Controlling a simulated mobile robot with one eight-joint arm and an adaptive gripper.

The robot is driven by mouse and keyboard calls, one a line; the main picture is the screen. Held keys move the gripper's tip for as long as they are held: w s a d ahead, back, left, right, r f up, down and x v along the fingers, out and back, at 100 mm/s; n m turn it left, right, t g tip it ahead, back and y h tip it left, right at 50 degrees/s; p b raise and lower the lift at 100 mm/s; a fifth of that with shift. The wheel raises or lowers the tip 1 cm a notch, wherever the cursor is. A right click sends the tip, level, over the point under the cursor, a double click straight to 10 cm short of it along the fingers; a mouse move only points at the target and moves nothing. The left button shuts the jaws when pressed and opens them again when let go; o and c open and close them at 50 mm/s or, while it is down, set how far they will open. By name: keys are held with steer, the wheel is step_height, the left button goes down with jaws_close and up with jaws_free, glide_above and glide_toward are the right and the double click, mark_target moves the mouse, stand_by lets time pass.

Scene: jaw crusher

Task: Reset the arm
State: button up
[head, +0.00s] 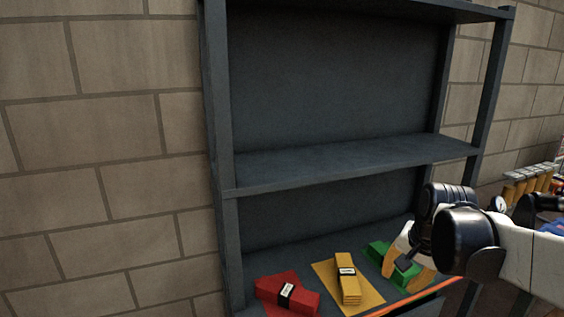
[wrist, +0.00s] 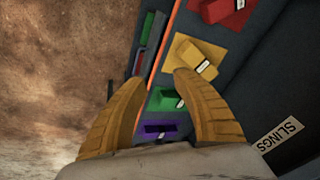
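My gripper (head: 405,262) is at the right of the head view, at the front of the lower shelf, by the green bundle (head: 378,254). In the wrist view, its two yellow fingers (wrist: 160,80) are spread apart with nothing gripped between them. The green bundle (wrist: 165,99) shows beyond the gap between the fingers. My gripper partly hides the green bundle in the head view. Whether the fingers touch it I cannot tell.
The dark shelf rack (head: 335,165) stands against a block wall (head: 110,130); its middle shelf is empty. A red bundle (head: 286,294) and a yellow bundle (head: 347,278) lie on the lower shelf. A purple bundle (wrist: 160,130) and a SLINGS label (wrist: 278,134) show in the wrist view.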

steer(key=s+a+n+t, duration=0.1)
steer(key=s+a+n, duration=0.3)
steer(key=s, duration=0.4)
steer(key=s+a+n+t, duration=0.2)
steer(key=s+a+n, duration=0.2)
steer(key=s, duration=0.3)
steer(key=shift+s+a+f, duration=0.2)
steer(key=shift+s+f, duration=0.15)
steer(key=shift+s, duration=0.05)
